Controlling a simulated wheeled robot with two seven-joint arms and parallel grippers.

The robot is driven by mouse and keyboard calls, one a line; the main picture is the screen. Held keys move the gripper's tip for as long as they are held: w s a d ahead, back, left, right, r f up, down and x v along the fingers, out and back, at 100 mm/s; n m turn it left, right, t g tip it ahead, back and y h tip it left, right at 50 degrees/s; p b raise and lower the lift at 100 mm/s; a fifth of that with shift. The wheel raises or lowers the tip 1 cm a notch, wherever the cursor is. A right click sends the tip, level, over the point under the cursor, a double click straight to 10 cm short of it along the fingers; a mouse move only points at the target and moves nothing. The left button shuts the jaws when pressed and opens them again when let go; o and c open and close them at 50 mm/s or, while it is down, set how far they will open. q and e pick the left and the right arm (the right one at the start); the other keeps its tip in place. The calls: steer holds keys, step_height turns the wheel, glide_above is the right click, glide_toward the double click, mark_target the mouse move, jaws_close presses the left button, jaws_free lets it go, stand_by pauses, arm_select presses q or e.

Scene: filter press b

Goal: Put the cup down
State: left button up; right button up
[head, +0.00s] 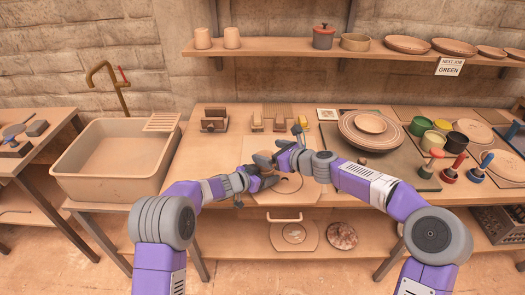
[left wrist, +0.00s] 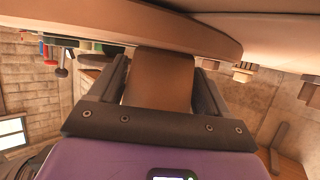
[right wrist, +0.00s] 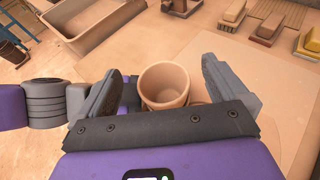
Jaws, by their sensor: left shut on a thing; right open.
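The cup (head: 262,158) is a small plain brown cup, upright with its mouth up in the right wrist view (right wrist: 165,84). My left gripper (head: 262,172) is shut on its side. In the left wrist view, the cup (left wrist: 158,82) fills the gap between the fingers. A broad brown surface (left wrist: 225,38) lies right by the cup's end there; I cannot tell whether they touch. My right gripper (right wrist: 160,85) is open, with a finger on either side of the cup in its view. A pale square board (head: 310,192) lies on the bench beneath both grippers.
A sink (head: 75,175) stands at the left. Stacked plates (head: 350,138), colored pots (head: 443,126) and knobbed tools (head: 450,172) stand at the right. A shelf (head: 280,50) runs above.

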steer(key=v, duration=0.7)
steer(key=shift+s+d, duration=0.15)
arm_select(q)
steer(key=o, duration=1.1)
steer(key=shift+c, duration=0.2)
